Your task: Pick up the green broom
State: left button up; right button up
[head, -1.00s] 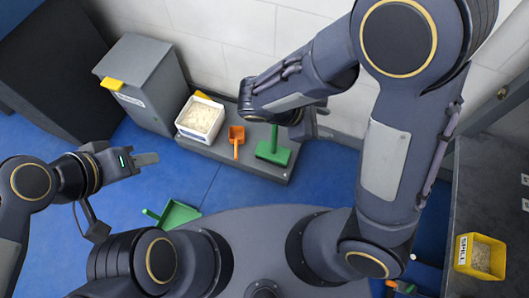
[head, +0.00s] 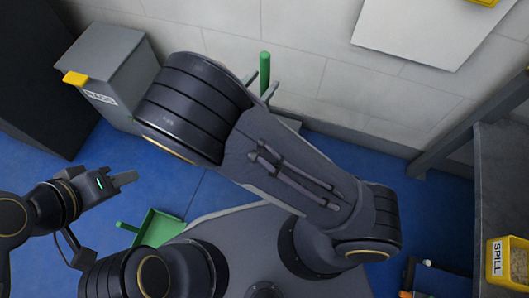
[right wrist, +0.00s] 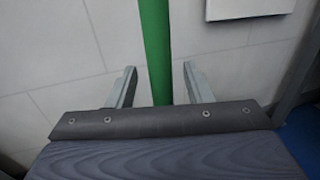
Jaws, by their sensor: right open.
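The green broom (head: 265,68) shows in the head view only as an upright handle above my right arm. Its head is hidden behind that arm. My right gripper (head: 261,86) is open, with fingertips showing on both sides of the handle. In the right wrist view, the broom handle (right wrist: 156,50) stands upright between the two spread fingers of the right gripper (right wrist: 159,84), with a gap on each side. I cannot tell how deep it sits between them. My left gripper (head: 122,180) hangs at the left, away from the broom, and its jaw opening is unclear.
A green dustpan (head: 158,226) lies on the blue floor near my base. A grey bin (head: 105,65) with a yellow tab stands against the wall. A yellow spill box (head: 508,262) sits on the dark bench at right. A white panel (head: 420,25) is on the wall.

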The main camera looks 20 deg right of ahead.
jog(key=shift+x, duration=1)
jog(key=shift+c, duration=0.3)
grip_shut()
jog(key=shift+r, duration=0.2)
